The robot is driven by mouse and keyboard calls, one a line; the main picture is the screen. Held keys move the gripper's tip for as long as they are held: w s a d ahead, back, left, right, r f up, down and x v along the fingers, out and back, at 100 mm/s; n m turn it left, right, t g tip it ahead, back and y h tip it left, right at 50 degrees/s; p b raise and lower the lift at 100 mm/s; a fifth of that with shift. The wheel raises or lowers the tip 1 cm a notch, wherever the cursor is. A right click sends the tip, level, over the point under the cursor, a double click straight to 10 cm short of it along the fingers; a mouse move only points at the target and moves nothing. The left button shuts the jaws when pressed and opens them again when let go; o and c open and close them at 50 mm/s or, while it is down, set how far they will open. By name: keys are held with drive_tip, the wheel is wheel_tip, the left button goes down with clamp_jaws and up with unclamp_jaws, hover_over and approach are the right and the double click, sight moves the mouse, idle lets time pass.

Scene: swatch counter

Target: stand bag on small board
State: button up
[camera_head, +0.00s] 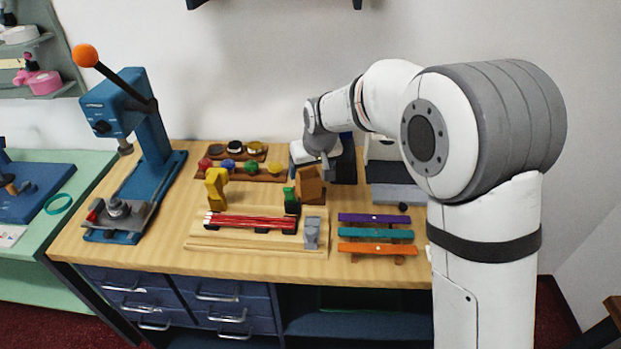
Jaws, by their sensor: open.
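A brown, box-shaped item (309,188), which may be the bag, stands near the back right of a light wooden board (200,241). I cannot tell whether it rests on that board. A smaller dark wooden board (271,178) with several coloured lumps lies to its left, and another small board (218,155) with small bowls lies behind that. I cannot tell which one is the small board. My gripper (327,170) is open, just above and to the right of the brown item. Its fingers are small in view and partly merge with the dark things behind.
A blue press (147,140) with an orange-knobbed lever stands at the left. Purple, teal and orange bars (375,234) lie at the right. The front counter strip is clear.

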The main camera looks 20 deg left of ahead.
drive_tip(key=s+d+r+m+h, duration=0.1)
drive_tip(key=s+d+r, duration=0.2)
drive_tip(key=d, duration=0.4)
drive_tip(key=s+d+r+m, duration=0.1)
drive_tip(key=s+d+r, duration=0.2)
drive_tip(key=d, duration=0.4)
drive_tip(key=s+d+r+m+h, duration=0.1)
drive_tip(key=s+d+r, duration=0.1)
drive_tip(key=s+d, duration=0.35)
drive_tip(key=s+d+f+m+g, duration=0.1)
drive_tip(key=s+d+m, duration=0.3)
drive_tip(key=s+d, duration=1)
drive_tip(key=shift+s+d+f+h, duration=0.15)
drive_tip(key=shift+d+f+h, duration=0.25)
drive_tip(key=shift+d+f, duration=0.25)
drive_tip(key=shift+a, duration=0.1)
